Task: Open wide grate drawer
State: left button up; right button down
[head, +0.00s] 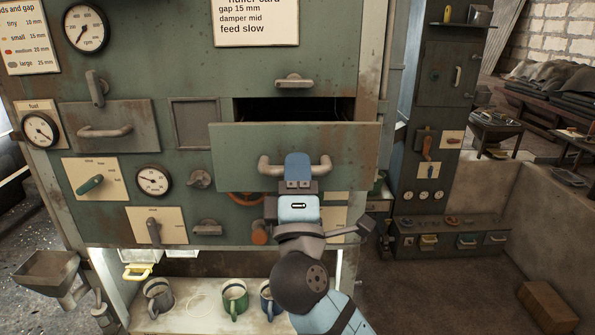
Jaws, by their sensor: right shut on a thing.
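The wide drawer (235,150) is a green metal front that stands out from the machine panel, with a dark gap showing above it. Its grey bar handle (267,163) crosses the front. My right gripper (297,165) is shut on the middle of this handle, and its blue finger covers that part of the bar. The inside of the drawer is mostly hidden behind its front. My left gripper is out of view.
A smaller drawer (105,122) with its own handle is at the left. Dials, knobs and levers cover the panel. Mugs (235,297) stand on the shelf (195,318) below. A dark cabinet (438,195) is at the right. The floor (440,300) in front of it is open.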

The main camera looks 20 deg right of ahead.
jog(key=shift+s+a, duration=0.25)
jog(key=shift+s, duration=0.5)
jog(key=shift+s+a, duration=0.2)
jog(key=shift+s, duration=0.5)
jog(key=c, duration=1.1)
grip_release()
jog(key=shift+f, duration=0.1)
jog(key=b+v, duration=0.3)
jog(key=v, duration=0.4)
jog(key=shift+s, duration=0.2)
jog(key=shift+f, duration=0.1)
